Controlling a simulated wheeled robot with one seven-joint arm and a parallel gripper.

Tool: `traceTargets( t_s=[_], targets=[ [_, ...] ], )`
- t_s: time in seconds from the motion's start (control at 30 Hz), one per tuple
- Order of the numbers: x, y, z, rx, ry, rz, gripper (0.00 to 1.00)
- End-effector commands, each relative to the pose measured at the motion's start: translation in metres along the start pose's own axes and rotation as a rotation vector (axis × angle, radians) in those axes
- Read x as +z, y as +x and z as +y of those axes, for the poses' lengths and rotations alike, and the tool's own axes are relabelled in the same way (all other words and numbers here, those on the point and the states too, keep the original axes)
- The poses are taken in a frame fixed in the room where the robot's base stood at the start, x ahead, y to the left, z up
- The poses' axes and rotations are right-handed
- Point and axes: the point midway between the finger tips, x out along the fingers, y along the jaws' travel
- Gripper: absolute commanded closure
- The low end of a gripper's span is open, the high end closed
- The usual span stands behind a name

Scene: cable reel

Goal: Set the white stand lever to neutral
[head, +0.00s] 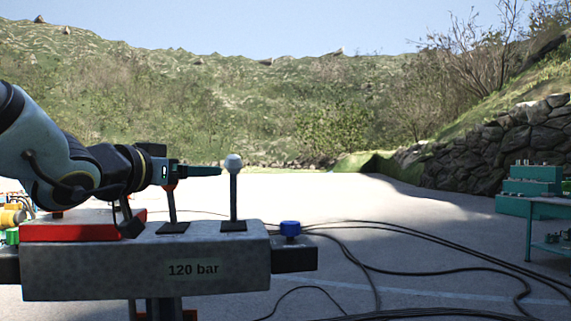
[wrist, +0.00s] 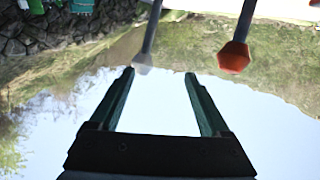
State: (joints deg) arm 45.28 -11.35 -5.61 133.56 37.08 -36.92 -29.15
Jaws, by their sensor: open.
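The white stand lever (head: 233,198) rises nearly upright from a dark slot plate on the grey stand (head: 120,272), with a white ball on top. My gripper (head: 218,171) points right, at the height of that ball and just left of it. In the wrist view, which is upside down, my gripper (wrist: 160,75) is open with nothing between its fingers. The white knob (wrist: 142,63) shows near the left fingertip; whether they touch I cannot tell. A second lever with a red-orange knob (wrist: 234,57) is beyond the right fingertip; its shaft (head: 171,206) stands below my gripper in the head view.
A red block (head: 70,232) sits on the stand's left part. A blue knob (head: 290,228) is on a dark box at its right. Black cables (head: 420,250) cross the ground, and a teal table (head: 545,205) stands at the far right.

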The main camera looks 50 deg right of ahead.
Motion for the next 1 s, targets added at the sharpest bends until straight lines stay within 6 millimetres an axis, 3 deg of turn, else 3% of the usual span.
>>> traceTargets(
  t_s=[0.1, 0.27, 0.7, 1.0],
  targets=[
    [-0.011, 0.002, 0.014, 0.039, 0.005, 0.029, 0.19],
    [-0.013, 0.014, 0.017, 0.047, 0.006, 0.031, 0.19],
    [-0.015, 0.089, 0.019, 0.045, 0.004, 0.030, 0.19],
    [-0.015, 0.109, 0.020, 0.043, 0.005, 0.031, 0.19]
  ],
)
